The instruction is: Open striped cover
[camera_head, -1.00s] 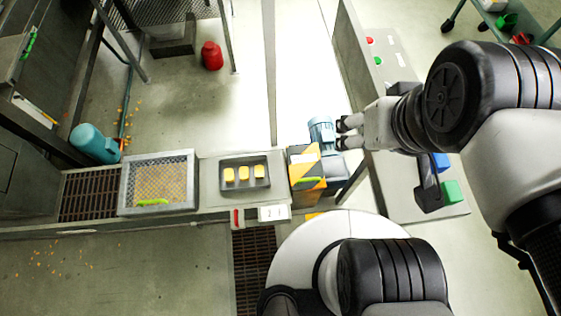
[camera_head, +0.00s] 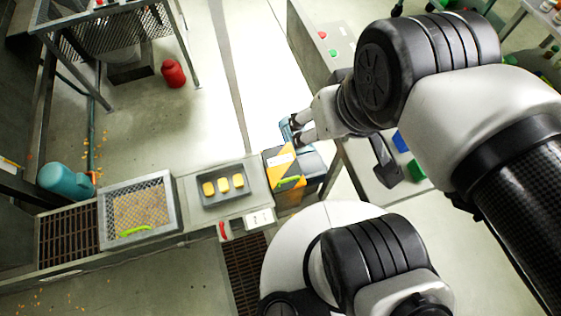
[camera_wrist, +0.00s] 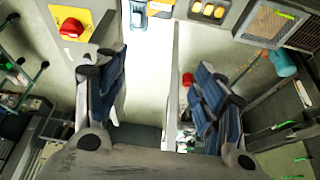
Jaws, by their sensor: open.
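The striped cover (camera_head: 280,160) is orange-yellow and black with a white label, and has a green handle (camera_head: 288,182) low on its front. It sits at the right end of the bench in the head view and looks closed. My gripper (camera_head: 295,130) is open and empty, just beyond the cover's far edge in that view. It overlaps the blue motor behind the cover, and I cannot tell its height above them. In the wrist view both fingers of my gripper (camera_wrist: 155,75) are spread wide with nothing between them.
Left of the cover are a tray (camera_head: 208,205) with yellow blocks and a mesh lid (camera_head: 170,181) with a green handle. A red canister (camera_head: 173,73) stands on the floor behind. A control panel with buttons (camera_head: 334,53) stands right. The wrist view shows a red knob (camera_wrist: 71,28).

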